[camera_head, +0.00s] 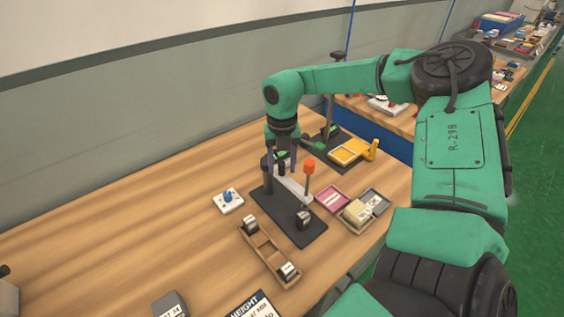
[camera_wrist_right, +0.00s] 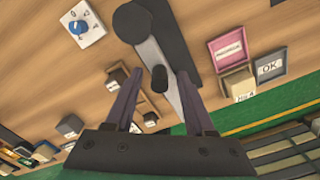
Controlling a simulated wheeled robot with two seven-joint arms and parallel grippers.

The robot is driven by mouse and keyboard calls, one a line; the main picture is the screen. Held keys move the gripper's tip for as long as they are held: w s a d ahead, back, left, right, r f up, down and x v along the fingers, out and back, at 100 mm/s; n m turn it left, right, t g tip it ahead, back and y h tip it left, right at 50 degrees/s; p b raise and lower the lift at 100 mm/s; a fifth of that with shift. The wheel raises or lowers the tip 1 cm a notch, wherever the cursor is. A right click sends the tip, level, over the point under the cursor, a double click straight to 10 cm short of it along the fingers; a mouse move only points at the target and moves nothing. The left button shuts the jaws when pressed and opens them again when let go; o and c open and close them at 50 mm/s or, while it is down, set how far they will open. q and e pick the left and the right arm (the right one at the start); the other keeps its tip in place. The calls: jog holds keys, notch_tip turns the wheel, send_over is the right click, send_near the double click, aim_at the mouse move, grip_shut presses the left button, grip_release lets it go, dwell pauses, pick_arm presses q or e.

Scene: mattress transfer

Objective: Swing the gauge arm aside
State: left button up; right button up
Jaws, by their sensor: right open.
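The gauge stand has a dark flat base plate (camera_head: 285,222) on the wooden table. Its pale gauge arm (camera_head: 291,186) lies above the plate, with an orange-red knob on a dark post (camera_head: 309,167) beside it. A small dark labelled block (camera_head: 304,219) sits at the plate's near end. My right gripper (camera_head: 281,173) points down at the gauge arm, fingers apart. In the right wrist view the gauge arm (camera_wrist_right: 150,58) runs from a dark round pivot down past the fingers. A dark peg (camera_wrist_right: 158,78) shows between the open fingertips (camera_wrist_right: 159,74); contact cannot be told. My left gripper is not in view.
A wooden tray (camera_head: 266,250) with small dark blocks lies at the near left. A white box with a blue knob (camera_head: 228,200) is left of the plate. Pink (camera_head: 328,195) and grey (camera_head: 381,197) trays and a yellow fixture (camera_head: 347,152) lie right.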

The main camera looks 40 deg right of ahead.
jog(key=shift+w, duration=0.1)
grip_shut()
dwell(1.3)
